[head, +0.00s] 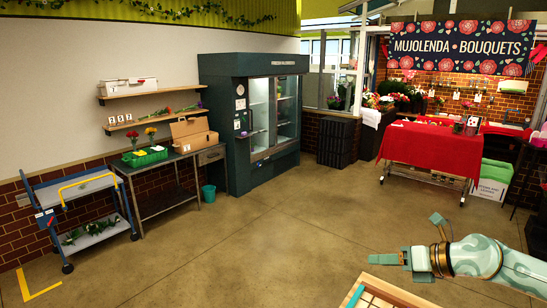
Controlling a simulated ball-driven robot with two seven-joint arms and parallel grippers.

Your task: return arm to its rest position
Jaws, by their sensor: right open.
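My right gripper (406,238) is at the lower right, at the end of my pale green patterned arm. Its fingers are spread apart with nothing between them. It is over the floor, close to a wooden-edged surface (395,291) at the bottom edge. I cannot tell whether they touch. My left gripper is not in view.
A blue-grey cart (88,187) and a metal worktable (166,167) stand at the left. A dark green cooler (225,125) stands at the back wall. A red-covered stall table (430,150) is at the back right. The middle floor (260,235) is clear.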

